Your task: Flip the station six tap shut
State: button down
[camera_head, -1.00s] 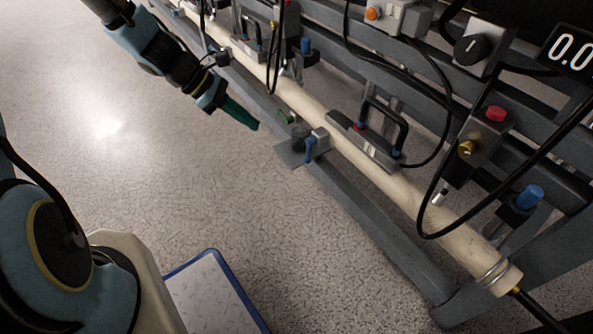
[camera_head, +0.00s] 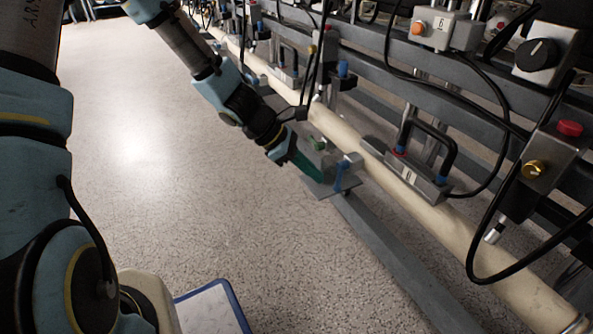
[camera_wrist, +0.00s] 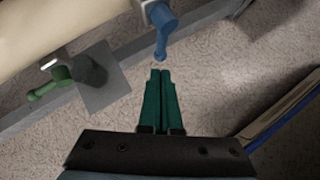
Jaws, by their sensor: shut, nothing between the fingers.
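A tap with a blue lever (camera_head: 338,178) hangs from a grey block on the cream pipe (camera_head: 440,228). In the wrist view the blue lever (camera_wrist: 164,35) points down towards my fingertips, with a small gap between. A second tap with a green handle (camera_wrist: 52,84) is to its left, next to a grey plate (camera_wrist: 103,88). I cannot read which of them belongs to station six. My gripper (camera_wrist: 160,72) has its green fingers pressed together and empty. In the head view my gripper (camera_head: 318,178) is just left of the blue lever.
A box marked 6 with an orange button (camera_head: 418,29) is on the rack above. A clamp with a black handle (camera_head: 430,145) sits on the pipe to the right. A grey rail (camera_head: 395,250) runs below. A blue-edged white board (camera_head: 215,308) lies below left. Open floor spreads left.

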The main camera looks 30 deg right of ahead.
aim_at(339, 177)
jog(key=shift+s+d, duration=0.65)
jog(key=shift+d, duration=0.3)
jog(key=shift+s+d+f, duration=0.15)
jog(key=shift+s+d, duration=0.15)
jog(key=shift+s, duration=0.2)
